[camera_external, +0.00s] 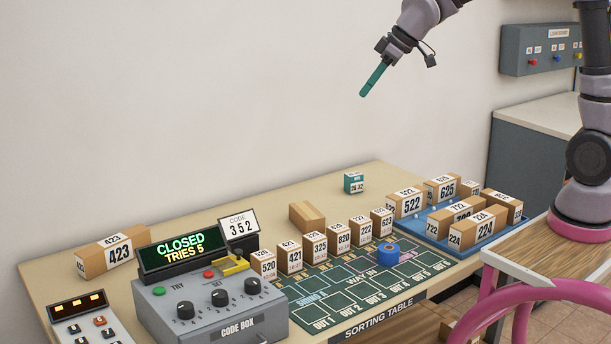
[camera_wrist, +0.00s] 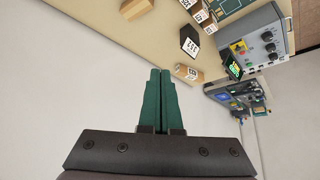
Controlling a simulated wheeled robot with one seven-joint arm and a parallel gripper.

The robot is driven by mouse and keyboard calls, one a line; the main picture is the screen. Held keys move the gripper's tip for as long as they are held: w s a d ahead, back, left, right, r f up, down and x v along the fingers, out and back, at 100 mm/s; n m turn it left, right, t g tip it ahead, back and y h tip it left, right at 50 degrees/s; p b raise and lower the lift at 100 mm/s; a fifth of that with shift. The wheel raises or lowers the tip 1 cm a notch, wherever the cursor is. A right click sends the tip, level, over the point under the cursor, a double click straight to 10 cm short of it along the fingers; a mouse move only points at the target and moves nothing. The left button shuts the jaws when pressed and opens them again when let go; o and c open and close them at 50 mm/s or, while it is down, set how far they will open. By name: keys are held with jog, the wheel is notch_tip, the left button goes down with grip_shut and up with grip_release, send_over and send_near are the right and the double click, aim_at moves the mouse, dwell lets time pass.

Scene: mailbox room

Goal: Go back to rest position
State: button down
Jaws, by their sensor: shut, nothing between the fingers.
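My gripper (camera_external: 375,78) is in the air high above the back of the sorting table, in front of the plain wall. Its teal fingers point down and to the left. In the wrist view my gripper (camera_wrist: 160,72) shows its two fingers side by side, shut, with nothing held. No object touches it. My arm runs up out of the top of the external view, so part of it is hidden.
A wall panel (camera_external: 540,48) hangs at right. The air around my gripper is clear.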

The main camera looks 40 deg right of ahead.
jog(key=s+d+r+m+t+h, duration=0.1)
jog(key=s+d+r+m, duration=0.3)
jog(key=d, duration=0.5)
jog(key=s+d+r+m+h, duration=0.1)
jog(key=s+d+r+m, duration=0.1)
jog(key=s+d, duration=0.5)
jog(key=s+d+f+m+t, duration=0.1)
jog(key=s+d+m, duration=0.5)
jog(key=s+d, duration=0.3)
jog(key=shift+s+d, duration=0.4)
jog(key=shift+s, duration=0.15)
jog(key=shift+f, duration=0.1)
dwell(0.4)
